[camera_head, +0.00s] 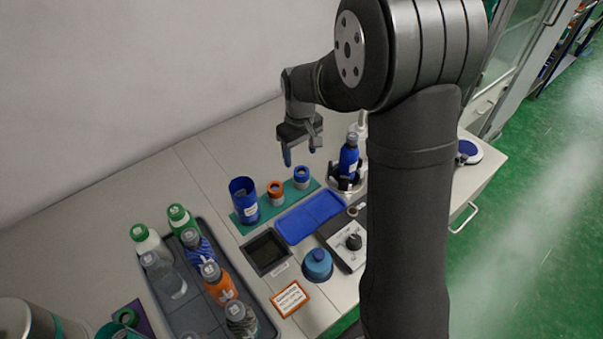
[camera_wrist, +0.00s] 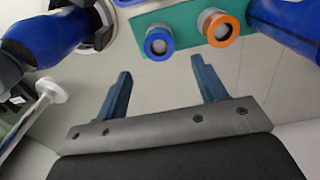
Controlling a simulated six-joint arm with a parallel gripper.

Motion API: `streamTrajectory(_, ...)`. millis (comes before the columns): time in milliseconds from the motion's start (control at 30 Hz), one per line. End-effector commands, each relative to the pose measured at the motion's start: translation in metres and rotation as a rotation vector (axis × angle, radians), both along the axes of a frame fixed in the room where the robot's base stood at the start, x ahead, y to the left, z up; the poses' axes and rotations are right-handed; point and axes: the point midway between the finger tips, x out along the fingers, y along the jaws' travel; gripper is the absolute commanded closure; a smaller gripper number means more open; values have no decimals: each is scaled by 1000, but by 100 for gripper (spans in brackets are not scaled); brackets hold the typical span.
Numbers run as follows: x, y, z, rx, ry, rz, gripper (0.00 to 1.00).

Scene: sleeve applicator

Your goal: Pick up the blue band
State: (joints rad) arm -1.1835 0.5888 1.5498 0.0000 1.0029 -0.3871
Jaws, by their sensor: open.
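The blue band (camera_head: 302,171) is a small ring around the top of a short grey post, at the right end of a teal strip (camera_head: 264,213). It also shows near the top middle of the wrist view (camera_wrist: 159,42). My gripper (camera_head: 301,150) is above the strip, close to the band in the picture, fingers pointing down. In the wrist view the open, empty fingers (camera_wrist: 161,68) are apart, and the band shows just beyond the gap between their tips. Nothing is held.
An orange band (camera_head: 275,187) on a similar post and a tall blue sleeve (camera_head: 243,202) stand left of the band. A blue bottle (camera_head: 348,160) stands in a holder to the right. A blue tray (camera_head: 310,216) lies in front. A bottle rack (camera_head: 262,317) is front left.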

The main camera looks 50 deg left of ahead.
Motion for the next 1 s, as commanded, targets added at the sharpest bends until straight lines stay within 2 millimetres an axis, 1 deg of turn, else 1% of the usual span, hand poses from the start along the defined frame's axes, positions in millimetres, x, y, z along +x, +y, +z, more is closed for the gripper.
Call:
streamTrajectory(33,0,0,-6,-2,1,0,35)
streamTrajectory(167,0,-1,-12,-1,1,0,35)
streamTrajectory(233,0,-1,-19,-2,1,0,35)
streamTrajectory(400,0,-2,-45,-3,1,0,35)
streamTrajectory(500,0,-2,-57,-2,1,0,35)
streamTrajectory(600,0,-2,-62,0,1,0,35)
streamTrajectory(800,0,-1,-63,1,1,0,35)
streamTrajectory(867,0,-1,-62,1,1,0,45)
streamTrajectory(1000,0,-1,-62,1,1,0,73)
